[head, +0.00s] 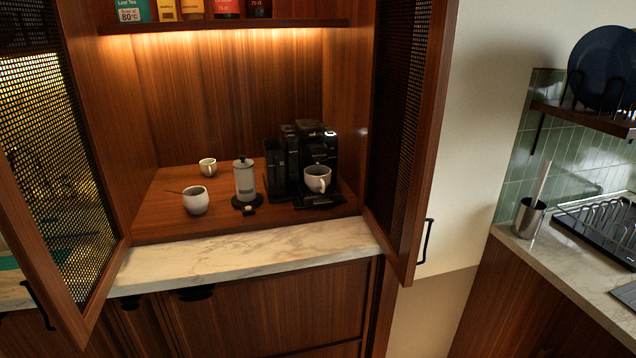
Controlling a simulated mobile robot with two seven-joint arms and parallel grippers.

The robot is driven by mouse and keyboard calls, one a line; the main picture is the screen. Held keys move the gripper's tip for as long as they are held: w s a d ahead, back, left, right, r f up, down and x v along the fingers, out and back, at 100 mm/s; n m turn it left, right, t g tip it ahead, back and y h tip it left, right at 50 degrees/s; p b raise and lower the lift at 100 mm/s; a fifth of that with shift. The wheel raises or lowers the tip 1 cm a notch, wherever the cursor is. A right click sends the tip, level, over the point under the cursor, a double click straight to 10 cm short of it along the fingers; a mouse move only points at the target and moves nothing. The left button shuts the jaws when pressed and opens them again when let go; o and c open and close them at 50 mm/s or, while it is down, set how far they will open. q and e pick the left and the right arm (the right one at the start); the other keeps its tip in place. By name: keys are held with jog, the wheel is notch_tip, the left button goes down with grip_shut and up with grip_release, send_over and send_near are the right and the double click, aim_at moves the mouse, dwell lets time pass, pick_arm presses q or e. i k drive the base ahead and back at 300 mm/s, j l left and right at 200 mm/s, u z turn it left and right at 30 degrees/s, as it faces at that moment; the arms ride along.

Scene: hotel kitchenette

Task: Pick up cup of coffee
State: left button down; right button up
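A white cup (317,179) stands upright on the drip tray of a black coffee machine (312,150), inside an open wooden cabinet. Its handle points toward the lower right. Whether it holds coffee is too dark to tell. A second, smaller white cup (208,167) stands at the back left of the cabinet floor. Neither of my grippers shows in the head view.
A white pot with a spoon (196,200) and a white-and-black canister (244,180) stand left of the machine. Open mesh doors flank the cabinet, left (55,165) and right (402,130). The marble ledge (250,255) in front is clear. A dish rack (600,225) stands at right.

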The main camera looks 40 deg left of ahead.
aim_at(315, 184)
jog(key=i+u, duration=0.1)
jog(key=u, duration=0.8)
